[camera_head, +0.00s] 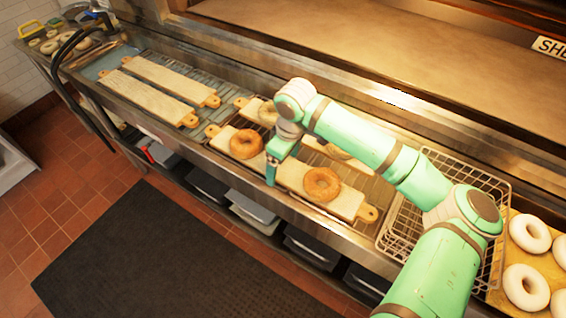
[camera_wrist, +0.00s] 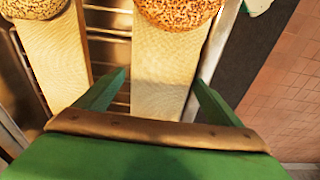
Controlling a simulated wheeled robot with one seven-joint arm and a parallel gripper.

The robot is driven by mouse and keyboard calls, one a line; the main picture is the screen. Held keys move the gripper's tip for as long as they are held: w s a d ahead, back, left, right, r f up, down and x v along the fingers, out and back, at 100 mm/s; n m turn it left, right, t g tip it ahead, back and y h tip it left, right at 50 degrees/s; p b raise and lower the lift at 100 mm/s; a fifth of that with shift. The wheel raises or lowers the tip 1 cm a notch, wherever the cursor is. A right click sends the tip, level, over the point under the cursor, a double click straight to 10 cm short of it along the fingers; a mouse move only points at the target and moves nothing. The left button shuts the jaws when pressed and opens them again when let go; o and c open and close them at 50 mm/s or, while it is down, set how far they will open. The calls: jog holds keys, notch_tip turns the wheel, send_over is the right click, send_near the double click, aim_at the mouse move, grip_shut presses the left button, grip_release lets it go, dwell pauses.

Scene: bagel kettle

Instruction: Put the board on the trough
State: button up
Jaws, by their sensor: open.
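A wooden board (camera_head: 290,172) with two bagels lies along the front of the steel trough (camera_head: 172,133), with a handle at each end. My gripper (camera_head: 271,180) is over its middle, between the bagels. In the wrist view the open fingers of my gripper (camera_wrist: 160,92) are on either side of this board (camera_wrist: 170,72), with a seeded bagel (camera_wrist: 178,10) on it farther along. I cannot tell whether the fingers touch the board. A second board (camera_wrist: 58,60) with bagels lies behind it, partly hidden by my arm in the head view.
Two empty boards (camera_head: 147,98) lie on slats at the trough's left. A wire basket (camera_head: 407,222) stands to the right, beside a tray with pale rings (camera_head: 530,233). A steel ledge runs behind. A dark mat (camera_head: 180,255) covers the floor in front.

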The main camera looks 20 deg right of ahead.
aim_at(288, 169)
jog(key=shift+r, duration=0.15)
notch_tip(288, 169, up, 12)
jog(key=s+d, duration=0.1)
dwell(0.3)
